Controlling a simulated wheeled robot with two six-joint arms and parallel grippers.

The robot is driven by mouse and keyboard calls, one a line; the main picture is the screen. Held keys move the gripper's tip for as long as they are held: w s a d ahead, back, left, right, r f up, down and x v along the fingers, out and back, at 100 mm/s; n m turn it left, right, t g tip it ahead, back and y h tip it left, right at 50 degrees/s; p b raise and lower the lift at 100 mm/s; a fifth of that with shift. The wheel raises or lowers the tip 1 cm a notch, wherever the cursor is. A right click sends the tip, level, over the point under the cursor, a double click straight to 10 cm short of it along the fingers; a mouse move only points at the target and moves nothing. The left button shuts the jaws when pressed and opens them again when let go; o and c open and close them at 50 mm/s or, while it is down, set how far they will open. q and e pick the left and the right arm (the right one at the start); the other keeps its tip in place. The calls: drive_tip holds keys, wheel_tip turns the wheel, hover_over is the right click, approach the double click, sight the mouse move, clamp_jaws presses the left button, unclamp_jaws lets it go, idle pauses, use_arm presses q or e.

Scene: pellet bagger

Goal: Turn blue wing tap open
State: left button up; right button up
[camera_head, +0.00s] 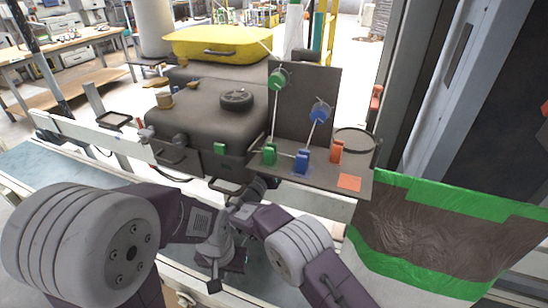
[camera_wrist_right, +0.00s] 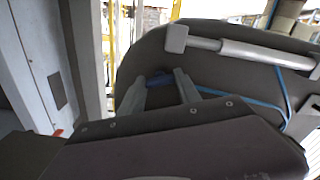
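A dark blue piece (camera_wrist_right: 159,81), which looks like the blue wing tap, shows in the right wrist view between my right gripper's fingertips. My right gripper (camera_wrist_right: 160,80) has its two fingers apart on either side of it, and contact is not clear. In the head view, the tap cannot be picked out near my arms. My left gripper (camera_head: 222,268) hangs low at the middle, below the dark case and apart from it; its finger gap is too small to read. A blue disc (camera_head: 320,111) and a blue block (camera_head: 301,161) are on the dark stand at the right.
Dark cases (camera_head: 215,120) stand behind my arms, with a yellow case (camera_head: 218,43) on top. A green disc (camera_head: 278,79), green block (camera_head: 269,155) and orange block (camera_head: 336,151) are on the stand. A brown and green bag (camera_head: 425,228) fills the right.

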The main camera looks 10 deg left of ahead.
clamp_jaws()
drive_tip(key=shift+n+b, duration=4.9)
drive_tip(key=shift+n, duration=1.9)
drive_tip(key=o, duration=0.8)
unclamp_jaws()
